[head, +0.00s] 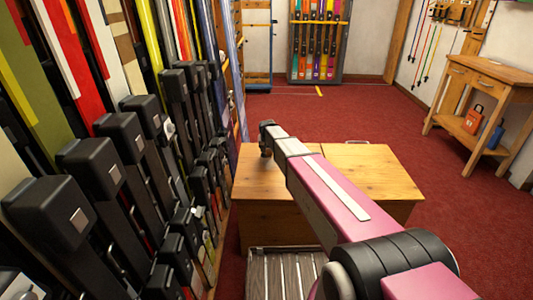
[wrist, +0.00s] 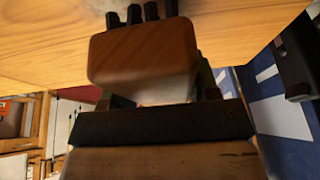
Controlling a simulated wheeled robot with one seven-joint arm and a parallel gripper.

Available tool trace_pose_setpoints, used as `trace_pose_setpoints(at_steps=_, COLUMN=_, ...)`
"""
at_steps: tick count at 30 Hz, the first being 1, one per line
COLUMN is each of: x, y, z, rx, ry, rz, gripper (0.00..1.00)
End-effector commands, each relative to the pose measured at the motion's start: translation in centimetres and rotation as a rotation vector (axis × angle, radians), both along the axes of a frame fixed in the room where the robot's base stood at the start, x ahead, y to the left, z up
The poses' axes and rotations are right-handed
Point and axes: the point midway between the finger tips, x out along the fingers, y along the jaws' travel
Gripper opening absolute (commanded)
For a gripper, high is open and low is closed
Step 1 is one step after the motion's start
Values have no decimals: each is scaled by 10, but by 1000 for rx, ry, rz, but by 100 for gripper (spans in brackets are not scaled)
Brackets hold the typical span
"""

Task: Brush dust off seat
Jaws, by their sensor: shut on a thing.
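My gripper (head: 266,138) is at the far end of my pink arm in the head view, over the left back part of the wooden bench seat (head: 375,172). In the wrist view my gripper (wrist: 155,90) is shut on a brush (wrist: 145,50) with a brown wooden block and several black bristle tufts. The wooden seat (wrist: 45,40) fills the upper part of that view, close to the tufts. A pale greyish patch, perhaps dust (wrist: 220,5), shows on it at the top edge. I cannot tell whether the bristles touch the seat. The brush is not clear in the head view.
A rack of skis with black bindings (head: 120,150) runs along the left, close to the bench. A grey slatted platform (head: 285,275) lies before the bench. A wooden side table (head: 490,75) stands at the right. Red carpet (head: 400,125) is clear behind and right of the bench.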

Motion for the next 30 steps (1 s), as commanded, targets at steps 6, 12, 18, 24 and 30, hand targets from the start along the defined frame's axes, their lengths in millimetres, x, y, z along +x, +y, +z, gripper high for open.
trace_pose_setpoints(at_steps=6, x=-5, y=-5, z=21, rx=0, ry=0, rz=-1, gripper=33)
trace_pose_setpoints(at_steps=12, x=-7, y=-8, z=38, rx=0, ry=-1, rz=-1, gripper=33)
trace_pose_setpoints(at_steps=18, x=-8, y=-9, z=43, rx=0, ry=0, rz=-1, gripper=33)
trace_pose_setpoints(at_steps=24, x=-8, y=-9, z=43, rx=0, ry=0, rz=-1, gripper=33)
trace_pose_setpoints(at_steps=30, x=-8, y=-9, z=43, rx=0, ry=0, rz=-1, gripper=33)
